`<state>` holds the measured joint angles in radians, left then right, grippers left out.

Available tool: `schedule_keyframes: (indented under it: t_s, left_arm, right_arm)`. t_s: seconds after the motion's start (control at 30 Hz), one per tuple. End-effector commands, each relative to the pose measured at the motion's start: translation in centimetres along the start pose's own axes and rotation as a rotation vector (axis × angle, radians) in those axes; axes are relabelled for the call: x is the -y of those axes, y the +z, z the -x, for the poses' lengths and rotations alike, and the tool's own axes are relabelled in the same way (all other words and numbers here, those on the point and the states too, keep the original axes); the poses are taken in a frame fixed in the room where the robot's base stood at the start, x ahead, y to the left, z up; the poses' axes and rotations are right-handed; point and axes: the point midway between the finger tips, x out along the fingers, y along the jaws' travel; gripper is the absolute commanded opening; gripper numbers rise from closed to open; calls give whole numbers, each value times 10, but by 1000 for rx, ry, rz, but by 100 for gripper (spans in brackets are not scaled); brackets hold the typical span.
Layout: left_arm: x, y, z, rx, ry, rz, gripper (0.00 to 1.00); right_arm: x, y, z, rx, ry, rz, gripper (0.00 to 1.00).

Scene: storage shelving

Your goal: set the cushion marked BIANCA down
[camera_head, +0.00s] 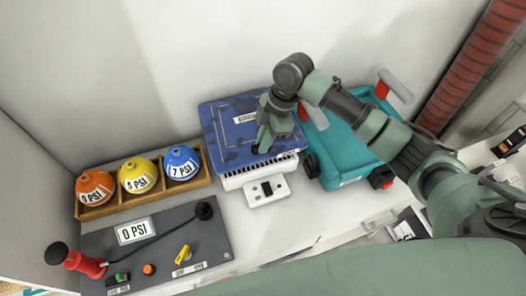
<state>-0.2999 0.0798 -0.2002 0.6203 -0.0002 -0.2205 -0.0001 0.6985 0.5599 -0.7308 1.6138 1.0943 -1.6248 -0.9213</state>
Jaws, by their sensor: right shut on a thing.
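A blue patterned cushion (222,127) with a small white label, too small to read surely, is at the middle of the shelf. It is over or on a white slatted thing; I cannot tell whether they touch. My right gripper (261,147) comes in from the right and points down at the cushion's right part. It is shut on the cushion, and its fingers hide part of it. My left gripper is not in view.
A teal wheeled case (345,142) stands close on the right. A white switch box (267,190) lies in front. A wooden tray (204,168) with PSI-marked balls and a grey control panel (205,235) are at left. Bare white surface lies front right of the switch box.

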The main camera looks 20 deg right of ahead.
Motion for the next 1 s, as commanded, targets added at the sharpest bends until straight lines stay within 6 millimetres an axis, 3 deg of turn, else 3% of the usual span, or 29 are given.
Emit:
schedule_keyframes:
  t_s: [0.47,0.97,1.0]
  left_arm:
    - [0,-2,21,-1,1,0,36]
    - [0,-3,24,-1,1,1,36]
    - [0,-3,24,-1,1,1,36]
  right_arm:
    - [2,18,-58,-1,-4,-2,0]
    - [-2,22,-70,1,1,0,0]
    - [-2,22,-70,1,0,0,18]
